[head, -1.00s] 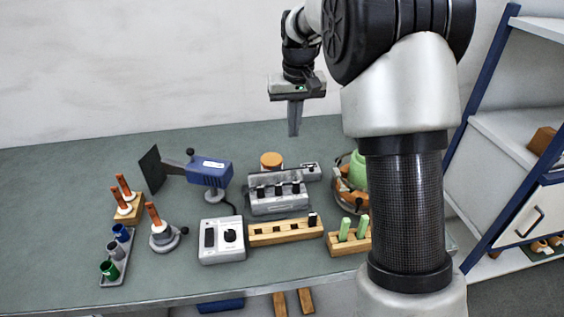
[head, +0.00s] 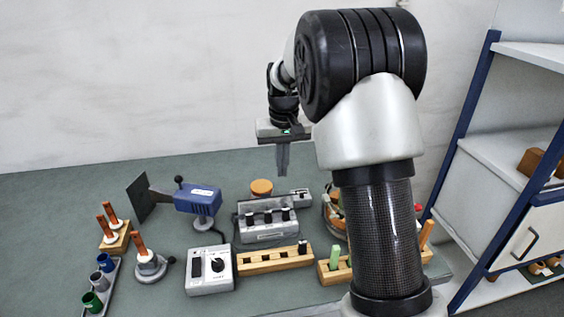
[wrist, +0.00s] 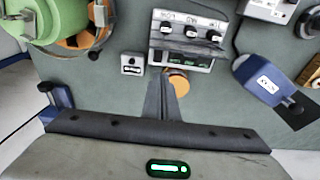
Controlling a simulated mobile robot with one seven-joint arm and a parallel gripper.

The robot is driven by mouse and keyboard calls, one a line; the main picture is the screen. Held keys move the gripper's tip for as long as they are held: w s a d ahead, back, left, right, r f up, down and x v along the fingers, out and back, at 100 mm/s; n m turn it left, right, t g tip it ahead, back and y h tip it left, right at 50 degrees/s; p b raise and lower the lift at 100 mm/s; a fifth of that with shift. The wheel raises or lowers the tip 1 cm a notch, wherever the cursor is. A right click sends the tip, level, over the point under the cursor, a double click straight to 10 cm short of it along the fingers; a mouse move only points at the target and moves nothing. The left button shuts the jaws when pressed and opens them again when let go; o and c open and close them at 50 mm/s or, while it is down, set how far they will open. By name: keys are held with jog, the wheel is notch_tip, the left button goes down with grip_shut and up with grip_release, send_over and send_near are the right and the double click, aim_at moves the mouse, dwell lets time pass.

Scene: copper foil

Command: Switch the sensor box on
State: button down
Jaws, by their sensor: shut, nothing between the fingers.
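No label readable here marks the sensor box, so I cannot tell which unit it is. In the wrist view the small box (wrist: 132,70) is left of the knob unit (wrist: 183,42). A white box with a black rocker and a knob (head: 222,283) stands nearer the front. Switch positions are too small to tell. My gripper (head: 283,174) is shut and empty, pointing down above the bench's back part; its fingers also show in the wrist view (wrist: 163,78).
An orange disc (head: 261,187) lies behind the knob unit. A blue device with a black plate (head: 198,200) is to the left. A wooden rack (head: 275,262) stands in front. A green drum (wrist: 58,18) is beside the small box. Shelving (head: 500,130) stands right.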

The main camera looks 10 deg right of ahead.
jog(key=f, duration=0.3)
jog(key=w+f, duration=0.1)
jog(key=f, duration=0.5)
jog(key=shift+w+b, duration=0.15)
jog(key=shift+b, duration=0.2)
jog(key=shift+w+p, duration=0.1)
jog(key=shift+p, duration=0.7)
jog(key=shift+f+g, duration=0.3)
jog(key=shift+r, duration=0.1)
jog(key=shift+s+r, duration=0.2)
jog(key=shift+s, duration=0.55)
